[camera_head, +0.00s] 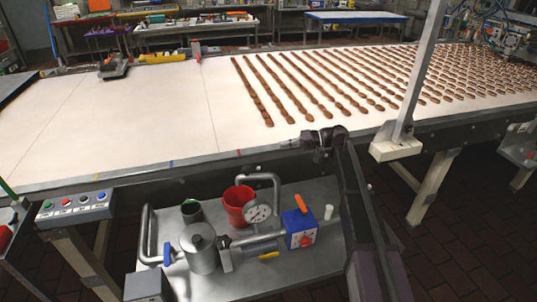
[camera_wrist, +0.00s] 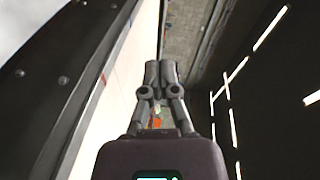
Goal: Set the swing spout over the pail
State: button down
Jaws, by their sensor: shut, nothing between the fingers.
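A grey pipe bent like an arch (camera_head: 262,177), which looks like the swing spout, rises from the pump set on a metal shelf. Its left end shows at the rim of the red pail (camera_head: 236,212); I cannot tell whether it is over the pail's mouth or beside it. The pail stands on the shelf behind a round dial (camera_head: 258,212). My gripper (camera_head: 284,143) is above and behind the spout, by the belt's front edge, apart from both spout and pail. In the wrist view my gripper's fingertips (camera_wrist: 160,72) are together and empty.
The white belt (camera_head: 130,120) carries rows of brown biscuits. A white post (camera_head: 415,80) stands at right.

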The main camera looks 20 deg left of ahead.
jog(key=shift+s+a+f+n+g+b, duration=0.25)
jog(key=shift+s+f+n+g+b, duration=0.25)
jog(key=shift+g+b, duration=0.3)
jog(key=shift+r, duration=0.1)
jog(key=s+a+f+b, duration=0.1)
jog(key=s+a, duration=0.7)
jog(key=shift+s+f, duration=0.15)
dwell(0.3)
dwell(0.4)
